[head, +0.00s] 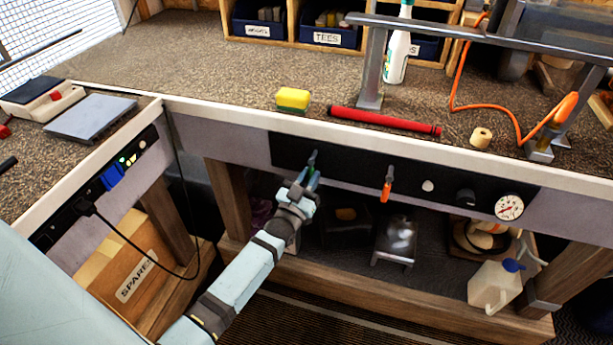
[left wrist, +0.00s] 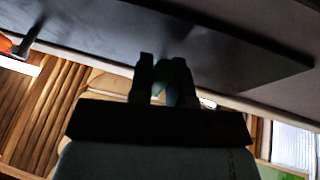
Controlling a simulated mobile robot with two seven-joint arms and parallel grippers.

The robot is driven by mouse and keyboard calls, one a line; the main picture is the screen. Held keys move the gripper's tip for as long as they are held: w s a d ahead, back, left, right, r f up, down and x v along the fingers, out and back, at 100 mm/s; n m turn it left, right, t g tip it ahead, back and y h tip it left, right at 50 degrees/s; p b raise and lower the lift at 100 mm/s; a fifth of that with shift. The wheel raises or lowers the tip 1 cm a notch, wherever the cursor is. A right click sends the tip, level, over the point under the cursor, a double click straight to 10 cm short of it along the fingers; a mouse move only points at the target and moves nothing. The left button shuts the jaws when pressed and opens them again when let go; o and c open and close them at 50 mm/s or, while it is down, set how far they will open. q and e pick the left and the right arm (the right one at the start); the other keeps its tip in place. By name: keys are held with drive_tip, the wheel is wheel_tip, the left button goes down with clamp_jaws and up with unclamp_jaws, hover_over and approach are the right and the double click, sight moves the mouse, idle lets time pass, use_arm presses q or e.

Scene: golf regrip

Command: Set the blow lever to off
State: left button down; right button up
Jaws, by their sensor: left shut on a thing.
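A black control panel (head: 345,170) runs along the bench front. My left gripper (head: 308,181) is at its left part, shut on a lever with a green handle (head: 314,177). In the left wrist view the green handle (left wrist: 172,76) shows between the two dark fingers (left wrist: 163,85). The fingers hide much of it, so its exact angle is hard to tell. A second lever, with an orange handle (head: 386,189), hangs down from the panel further right. No label naming either lever can be read. My right gripper is not in view.
Right of the levers sit a pale button, a black knob (head: 466,197) and a pressure gauge (head: 509,207). Above, on the bench, lie a yellow sponge (head: 293,98) and a red tube (head: 384,121). A white jug (head: 495,286) stands on the lower shelf.

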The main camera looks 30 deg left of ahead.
use_arm(q)
drive_tip(key=shift+d+n+y, duration=0.2)
drive_tip(key=shift+n+y, duration=0.2)
drive_tip(key=shift+n, duration=0.2)
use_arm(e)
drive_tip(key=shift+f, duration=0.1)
use_arm(q)
drive_tip(key=c, duration=1.1)
unclamp_jaws()
drive_tip(key=v, duration=1.3)
drive_tip(key=shift+s+f, duration=0.2)
drive_tip(key=shift+s, duration=0.15)
